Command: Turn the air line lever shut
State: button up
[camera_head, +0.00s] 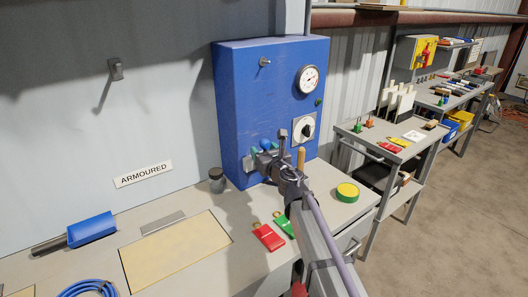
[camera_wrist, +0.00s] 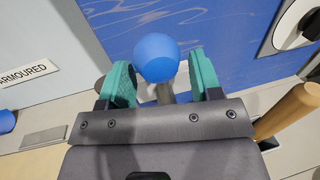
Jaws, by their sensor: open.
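The air line lever has a round blue knob (camera_wrist: 157,57) on a short grey stem, in front of the blue cabinet (camera_head: 240,95). In the head view the knob (camera_head: 266,144) shows small, low on the cabinet front. My gripper (camera_wrist: 160,75) is open, with a teal finger on each side of the knob. Small gaps show beside the knob, and I cannot see a firm grip. In the head view my gripper (camera_head: 263,153) is close to the cabinet and partly hides the stem and the lever's mount.
A wooden handle (camera_head: 301,157) stands just right of my gripper. The cabinet also carries a gauge (camera_head: 308,79) and a dial knob (camera_head: 304,128).

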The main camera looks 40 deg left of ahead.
jog(key=v, duration=1)
jog(key=shift+s+d, duration=0.15)
jog(key=shift+d, duration=0.2)
